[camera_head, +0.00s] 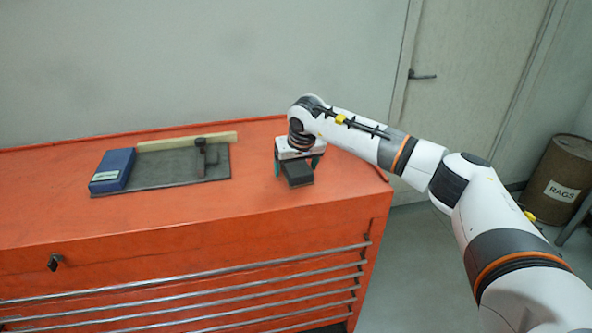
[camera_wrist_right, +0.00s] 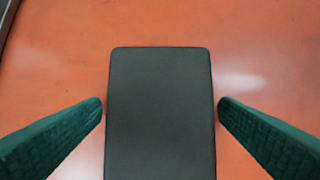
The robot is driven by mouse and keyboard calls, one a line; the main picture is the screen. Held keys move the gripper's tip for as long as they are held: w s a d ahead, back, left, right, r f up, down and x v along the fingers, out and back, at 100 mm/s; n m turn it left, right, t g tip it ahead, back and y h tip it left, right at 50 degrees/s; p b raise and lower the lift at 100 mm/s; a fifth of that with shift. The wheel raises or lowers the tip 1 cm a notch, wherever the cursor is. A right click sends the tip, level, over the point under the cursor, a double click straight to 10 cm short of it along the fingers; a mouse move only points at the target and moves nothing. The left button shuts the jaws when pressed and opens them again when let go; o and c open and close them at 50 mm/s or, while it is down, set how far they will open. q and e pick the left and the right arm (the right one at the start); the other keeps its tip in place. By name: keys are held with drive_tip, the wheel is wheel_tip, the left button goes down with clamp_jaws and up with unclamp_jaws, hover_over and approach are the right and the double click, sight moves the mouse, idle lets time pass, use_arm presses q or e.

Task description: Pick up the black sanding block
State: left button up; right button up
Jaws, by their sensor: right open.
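The black sanding block (camera_head: 299,174) lies on the orange tool chest's top, right of the dark mat. In the right wrist view the black sanding block (camera_wrist_right: 160,115) fills the middle, its lower end cut off by the frame. My right gripper (camera_head: 297,168) is above and around the block, pointing down, with one finger on each side. In the wrist view the green fingers of my right gripper (camera_wrist_right: 160,103) are open, with a narrow gap at each side of the block. My left gripper is not in view.
The orange tool chest (camera_head: 200,228) has free room in front of the mat. A dark mat (camera_head: 170,173) holds a blue box (camera_head: 113,170) and a dark upright tool (camera_head: 203,155). A pale wooden strip (camera_head: 187,141) lies along its back. A RAGS barrel (camera_head: 556,178) stands at the right.

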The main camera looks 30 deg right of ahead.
drive_tip(key=shift+f, duration=0.15)
drive_tip(key=shift+c, duration=0.2)
drive_tip(key=c, duration=1.1)
